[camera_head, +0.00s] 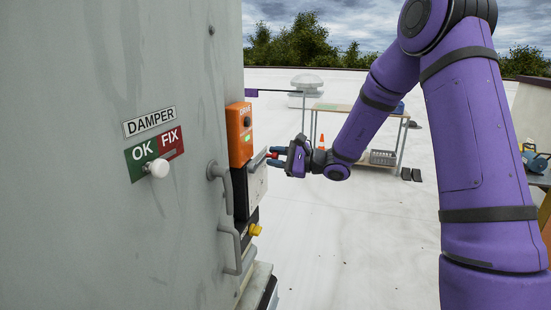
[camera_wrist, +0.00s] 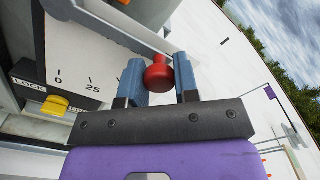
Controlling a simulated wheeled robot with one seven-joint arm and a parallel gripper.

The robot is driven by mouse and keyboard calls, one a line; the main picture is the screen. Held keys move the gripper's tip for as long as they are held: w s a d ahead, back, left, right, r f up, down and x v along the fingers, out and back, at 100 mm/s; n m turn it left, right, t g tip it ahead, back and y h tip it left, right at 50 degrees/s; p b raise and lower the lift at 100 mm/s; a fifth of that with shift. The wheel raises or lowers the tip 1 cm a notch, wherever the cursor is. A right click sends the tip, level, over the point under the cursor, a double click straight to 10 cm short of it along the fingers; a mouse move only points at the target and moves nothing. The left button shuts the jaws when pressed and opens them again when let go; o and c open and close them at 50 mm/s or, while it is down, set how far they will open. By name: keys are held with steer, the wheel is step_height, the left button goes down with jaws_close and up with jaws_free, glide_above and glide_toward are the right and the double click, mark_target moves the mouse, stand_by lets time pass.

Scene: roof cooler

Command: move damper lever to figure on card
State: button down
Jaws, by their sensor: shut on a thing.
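The damper lever (camera_wrist: 122,33) is a flat metal bar ending in a round red knob (camera_wrist: 158,76). My gripper (camera_wrist: 160,80) is shut on this knob, with one blue finger on each side. In the head view, my gripper (camera_head: 273,158) is at the lever's end, beside the grey cabinet's side face. A white scale plate (camera_wrist: 75,52) lies behind the lever and shows 0 and 25; its other marks are hidden or cut off. I cannot make out a card with a figure in either view.
The grey cabinet (camera_head: 80,240) fills the left, with a DAMPER sign (camera_head: 150,121), an OK/FIX plate (camera_head: 135,176) and a white knob (camera_head: 159,168). An orange box (camera_head: 239,135), grey handles (camera_head: 229,235) and a yellow knob (camera_head: 255,229) crowd the lever. A table (camera_head: 345,108) stands behind.

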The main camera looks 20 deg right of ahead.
steer(key=c, duration=0.8)
jaws_free()
steer(key=shift+r, duration=0.1)
steer(key=shift+c, duration=0.2)
steer(key=shift+d, duration=0.1)
steer(key=v, duration=1)
steer(key=shift+s+d, duration=0.25)
